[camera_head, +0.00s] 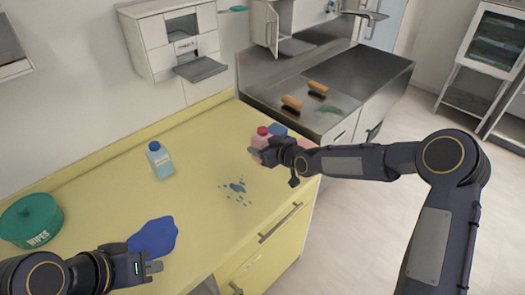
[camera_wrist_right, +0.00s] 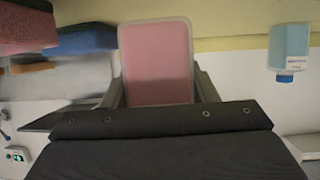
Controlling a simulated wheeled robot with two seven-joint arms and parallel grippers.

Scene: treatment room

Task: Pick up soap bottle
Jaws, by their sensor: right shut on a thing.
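A pink bottle with a red cap (camera_head: 261,136) stands at the far right part of the yellow counter, partly hidden by my right gripper (camera_head: 268,154). In the right wrist view the pink bottle (camera_wrist_right: 157,62) is between the two fingers, and the gripper is shut on it. I cannot tell whether its base touches the counter. A light blue bottle with a blue cap (camera_head: 160,162) stands apart on the counter to the left; it also shows in the right wrist view (camera_wrist_right: 289,45). My left gripper (camera_head: 152,262) is over the near left counter, its opening unclear.
A green wipes tub (camera_head: 30,220) stands at left. Blue (camera_head: 278,130) and pink (camera_head: 306,143) sponges lie close to the right gripper. Brushes (camera_head: 316,86) lie by the sink.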

